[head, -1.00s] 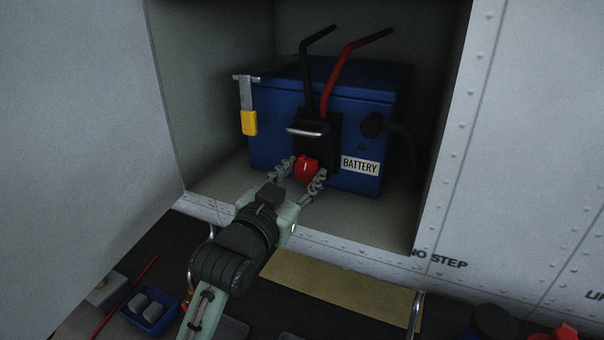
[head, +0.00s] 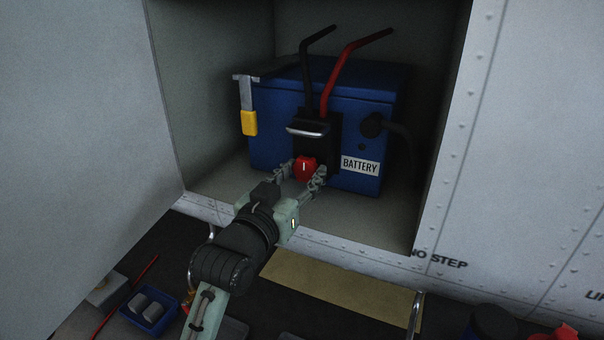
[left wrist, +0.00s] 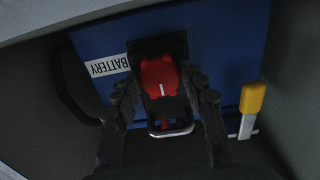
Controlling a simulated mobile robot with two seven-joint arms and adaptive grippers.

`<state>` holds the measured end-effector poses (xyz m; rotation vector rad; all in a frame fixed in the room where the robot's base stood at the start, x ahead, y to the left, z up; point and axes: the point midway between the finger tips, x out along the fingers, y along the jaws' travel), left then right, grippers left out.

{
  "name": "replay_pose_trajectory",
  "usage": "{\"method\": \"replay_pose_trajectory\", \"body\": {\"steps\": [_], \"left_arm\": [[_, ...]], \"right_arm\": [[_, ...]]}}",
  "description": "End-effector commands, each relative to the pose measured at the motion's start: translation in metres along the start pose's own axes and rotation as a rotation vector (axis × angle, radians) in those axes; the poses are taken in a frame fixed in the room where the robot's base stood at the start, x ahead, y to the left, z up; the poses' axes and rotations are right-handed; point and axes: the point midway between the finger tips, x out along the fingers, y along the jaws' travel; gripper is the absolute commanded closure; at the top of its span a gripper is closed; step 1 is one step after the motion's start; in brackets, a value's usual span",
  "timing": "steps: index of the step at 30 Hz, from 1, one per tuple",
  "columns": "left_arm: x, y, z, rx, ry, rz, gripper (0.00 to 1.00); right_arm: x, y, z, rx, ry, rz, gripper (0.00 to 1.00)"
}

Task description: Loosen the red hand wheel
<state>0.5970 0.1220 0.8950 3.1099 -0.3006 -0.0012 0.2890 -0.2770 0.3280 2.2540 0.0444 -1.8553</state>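The red hand wheel (head: 305,168) sits on the black connector (head: 318,138) at the front of the blue battery (head: 275,125). It has a white mark, which stands nearly upright in the head view. My left gripper (head: 301,174) is open, with one finger on each side of the wheel. The left wrist view shows the wheel (left wrist: 160,78) between the two spread fingers (left wrist: 163,90), near their tips. Whether a fingertip touches it, I cannot tell. My right gripper is not in view.
The battery stands inside an open bay with a metal sill (head: 320,242) in front. A metal handle (head: 308,130) is above the wheel. A yellow-ended latch (head: 249,122) hangs at the left, and a black cable plug (head: 372,125) is at the right. A blue tray (head: 150,310) lies below.

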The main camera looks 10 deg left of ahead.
Motion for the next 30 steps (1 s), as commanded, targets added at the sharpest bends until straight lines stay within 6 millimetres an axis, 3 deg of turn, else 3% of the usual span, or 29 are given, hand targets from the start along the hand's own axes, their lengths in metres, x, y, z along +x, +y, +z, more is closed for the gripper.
{"method": "replay_pose_trajectory", "body": {"steps": [4, 14, 24, 30], "left_arm": [[0.000, 0.000, 0.000, 0.001, 0.000, 0.000, 0.39], [-0.003, 0.000, 0.001, 0.002, -0.001, 0.000, 0.39], [-0.054, 0.000, 0.001, 0.002, -0.003, 0.000, 0.39], [-0.073, 0.000, 0.000, 0.002, -0.001, 0.000, 0.39]], "right_arm": [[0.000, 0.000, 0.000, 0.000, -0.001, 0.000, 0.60], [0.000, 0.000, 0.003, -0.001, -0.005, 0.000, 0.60], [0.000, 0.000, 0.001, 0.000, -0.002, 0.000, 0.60], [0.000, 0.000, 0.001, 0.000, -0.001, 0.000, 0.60]]}}
